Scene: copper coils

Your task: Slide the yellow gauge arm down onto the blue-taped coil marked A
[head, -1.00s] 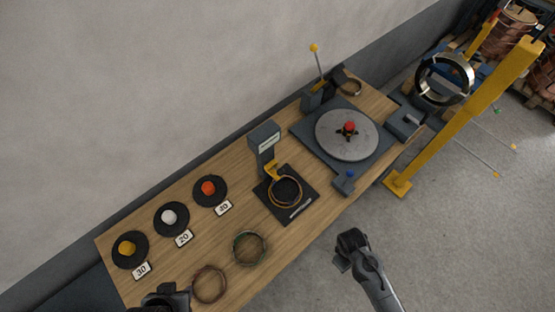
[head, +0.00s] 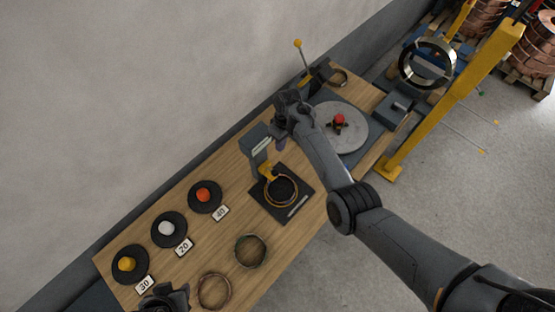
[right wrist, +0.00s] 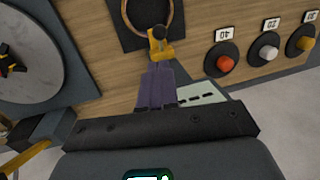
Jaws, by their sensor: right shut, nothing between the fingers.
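The yellow gauge arm (head: 267,172) sticks out from the grey gauge stand (head: 256,143) over a coil (head: 296,192) lying on a black plate (head: 262,206). I cannot make out blue tape or an A mark on this coil. In the right wrist view, the yellow arm (right wrist: 158,48) and part of the coil (right wrist: 128,14) show beyond my fingertips.
Two loose coils lie at the front, one (head: 236,246) beside another (head: 201,285). Orange (head: 203,195), white (head: 166,228) and yellow (head: 125,264) knobs on black discs line the left side. A grey turntable (head: 353,136) stands right of my right arm.

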